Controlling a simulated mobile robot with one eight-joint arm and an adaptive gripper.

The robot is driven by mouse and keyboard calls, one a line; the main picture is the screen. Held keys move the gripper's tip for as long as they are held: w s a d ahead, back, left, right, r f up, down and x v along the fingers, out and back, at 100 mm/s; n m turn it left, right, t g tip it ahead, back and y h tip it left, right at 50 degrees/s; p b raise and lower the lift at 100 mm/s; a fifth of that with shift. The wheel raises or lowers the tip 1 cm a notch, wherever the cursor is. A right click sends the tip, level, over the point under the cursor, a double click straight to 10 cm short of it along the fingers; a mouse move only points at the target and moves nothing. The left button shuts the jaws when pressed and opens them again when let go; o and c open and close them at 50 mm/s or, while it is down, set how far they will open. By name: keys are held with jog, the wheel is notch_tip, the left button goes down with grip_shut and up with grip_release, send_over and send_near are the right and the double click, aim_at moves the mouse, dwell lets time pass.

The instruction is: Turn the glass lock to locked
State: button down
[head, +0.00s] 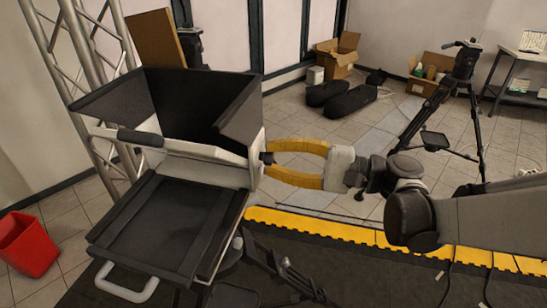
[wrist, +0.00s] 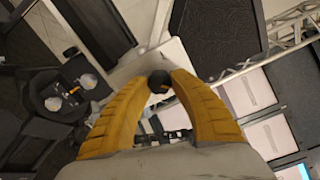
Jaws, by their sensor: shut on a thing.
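The glass lock is a small black knob (head: 267,157) on the right side of the teleprompter's pale frame (head: 205,172). In the wrist view the knob (wrist: 159,81) sits between my two yellow fingertips. My gripper (head: 272,160) comes in from the right, level with the knob, and is shut on it. The fingers bow apart behind the tips. The knob's turn marking is too small to read, so I cannot tell which position the lock is in.
The teleprompter has a black hood (head: 190,100) above and a flat black tray (head: 160,225) below. A truss (head: 95,60) stands behind it, and a red bin (head: 27,243) is at left. A tripod (head: 455,85) and cardboard boxes (head: 338,55) stand at the back.

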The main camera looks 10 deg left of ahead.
dwell(0.3)
jog(key=c, duration=1.1)
grip_release()
jog(key=shift+d, duration=0.1)
jog(key=d, duration=0.8)
jog(key=s+d, duration=0.1)
jog(key=d, duration=0.2)
jog(key=shift+d, duration=0.4)
